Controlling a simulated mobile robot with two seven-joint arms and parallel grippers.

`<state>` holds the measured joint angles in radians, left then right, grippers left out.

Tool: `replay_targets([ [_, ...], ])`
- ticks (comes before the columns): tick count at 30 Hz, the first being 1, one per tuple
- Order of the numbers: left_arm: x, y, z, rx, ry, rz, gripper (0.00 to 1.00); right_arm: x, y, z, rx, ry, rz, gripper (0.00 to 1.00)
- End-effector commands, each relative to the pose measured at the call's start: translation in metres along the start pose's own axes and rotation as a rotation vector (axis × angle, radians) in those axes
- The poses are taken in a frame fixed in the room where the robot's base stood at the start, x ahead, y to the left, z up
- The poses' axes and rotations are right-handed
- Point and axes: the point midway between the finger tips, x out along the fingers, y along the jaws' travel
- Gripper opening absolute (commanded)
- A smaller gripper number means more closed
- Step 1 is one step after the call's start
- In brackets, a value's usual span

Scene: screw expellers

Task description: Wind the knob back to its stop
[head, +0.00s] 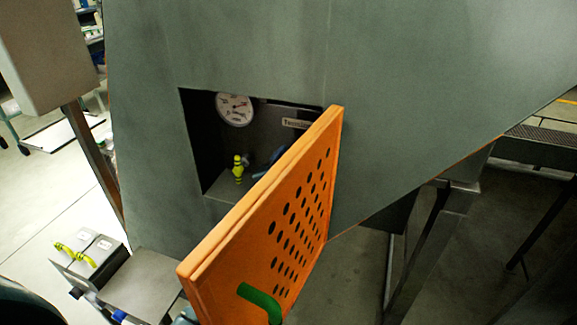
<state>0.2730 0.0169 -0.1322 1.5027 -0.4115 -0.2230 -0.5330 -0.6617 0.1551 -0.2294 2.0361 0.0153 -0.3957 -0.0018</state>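A grey machine housing (420,70) has a square recess with a round white pressure gauge (235,109) and a small label plate (294,123). A yellow fitting (238,169) stands upright on the recess floor. A dark blue rounded part (277,154) sits to its right, mostly hidden behind the door edge; it may be the knob, but I cannot tell. The orange perforated door (260,235) stands swung open towards me, with a green handle (262,301) low on its face. I make out neither gripper in the head view.
The open door blocks the recess's right side; its left part is open to view. At lower left is a grey box with a yellow handle (75,254) beside a metal shelf (140,285). A grey cabinet (45,55) hangs at upper left. Metal legs stand at right.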

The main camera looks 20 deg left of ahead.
Motion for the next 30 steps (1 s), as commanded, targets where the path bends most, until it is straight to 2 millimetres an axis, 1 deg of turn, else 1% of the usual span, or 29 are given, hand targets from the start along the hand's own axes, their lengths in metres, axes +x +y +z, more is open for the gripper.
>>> replay_targets([
  [3,0.0,0.001,0.0,0.001,-0.001,0.002,0.39,-0.001,-0.001,0.002,0.001,-0.005,-0.002,0.33],
  [4,0.0,0.001,0.0,0.001,-0.001,0.002,0.63,-0.001,-0.001,0.003,0.002,-0.006,-0.002,0.33],
  [11,0.0,0.001,0.0,0.002,-0.001,0.001,0.82,-0.002,-0.003,0.005,0.003,-0.011,-0.005,0.33],
  [12,0.0,0.001,0.0,0.002,-0.001,0.001,0.84,-0.002,-0.003,0.005,0.003,-0.01,-0.005,0.33],
  [18,0.0,0.0,0.0,0.002,0.0,0.001,0.84,-0.002,-0.003,0.005,0.003,-0.01,-0.005,0.33],
  [22,-0.007,0.001,0.001,0.003,0.0,0.001,0.84,-0.001,-0.003,0.004,0.003,-0.008,-0.005,0.33],
  [26,-0.025,0.001,0.001,0.003,0.0,0.002,0.84,0.0,-0.002,0.002,0.001,-0.003,-0.004,0.33],
  [30,-0.056,0.002,0.001,0.002,-0.001,0.003,0.84,0.002,-0.002,0.001,0.0,0.003,-0.004,0.33],
])
